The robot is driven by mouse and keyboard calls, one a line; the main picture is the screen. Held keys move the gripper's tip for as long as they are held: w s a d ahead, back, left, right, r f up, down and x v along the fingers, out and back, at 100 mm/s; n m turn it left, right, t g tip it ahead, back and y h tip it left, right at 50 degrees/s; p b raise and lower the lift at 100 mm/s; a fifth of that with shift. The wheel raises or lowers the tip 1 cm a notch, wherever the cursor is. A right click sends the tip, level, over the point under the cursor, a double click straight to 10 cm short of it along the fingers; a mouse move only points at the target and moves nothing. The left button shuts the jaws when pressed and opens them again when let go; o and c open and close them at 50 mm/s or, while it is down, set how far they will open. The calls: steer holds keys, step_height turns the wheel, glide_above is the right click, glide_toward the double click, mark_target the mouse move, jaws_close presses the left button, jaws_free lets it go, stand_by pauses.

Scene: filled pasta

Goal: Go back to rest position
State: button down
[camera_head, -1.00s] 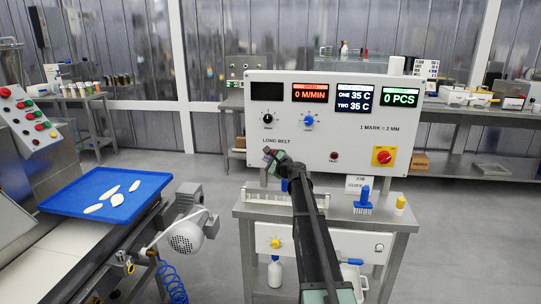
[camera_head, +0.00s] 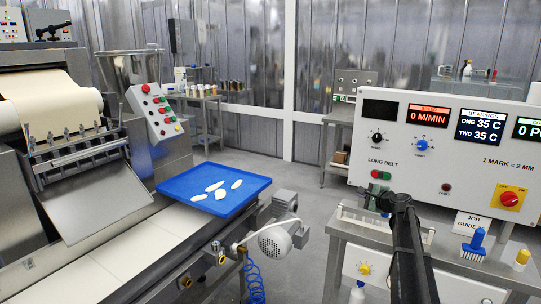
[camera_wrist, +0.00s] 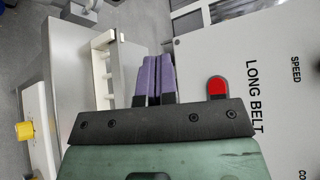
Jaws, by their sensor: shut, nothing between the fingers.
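My gripper (camera_head: 376,190) is at the end of my dark arm, in front of the white control panel (camera_head: 455,165). In the wrist view its two purple fingers (camera_wrist: 153,75) are closed together with nothing between them. They point toward the gap beside the panel, near the "LONG BELT" label. The red button (camera_wrist: 217,87) there shows clear of the fingers. In the head view the red and green buttons (camera_head: 380,174) are just above my gripper.
A steel bench below the panel holds a white rack (camera_head: 357,216), a blue brush (camera_head: 474,245) and a yellow-capped bottle (camera_head: 521,260). At left, a blue tray (camera_head: 247,186) with several pale pieces lies on the conveyor (camera_head: 150,243). Open floor lies between conveyor and bench.

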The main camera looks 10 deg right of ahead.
steer(key=s+a+f+n+g+h+p, duration=0.1)
steer(key=s+a+f+n+g+p, duration=0.2)
steer(key=s+a+n+g, duration=0.65)
steer(key=s+a+f+n+g+h+p, duration=0.1)
steer(key=s+a+f+n+g+p, duration=0.3)
steer(key=s+a, duration=1.05)
steer(key=s+a+r+n+h+p, duration=0.1)
steer(key=s+a+r+n+p, duration=0.1)
steer(key=s, duration=0.6)
steer(key=s+a+r+n+h+p, duration=0.2)
steer(key=s+r, duration=0.1)
steer(key=s, duration=0.4)
steer(key=shift+s+a+r+n+g, duration=0.15)
steer(key=shift+s+a+n+g, duration=0.2)
steer(key=shift+s+g, duration=0.1)
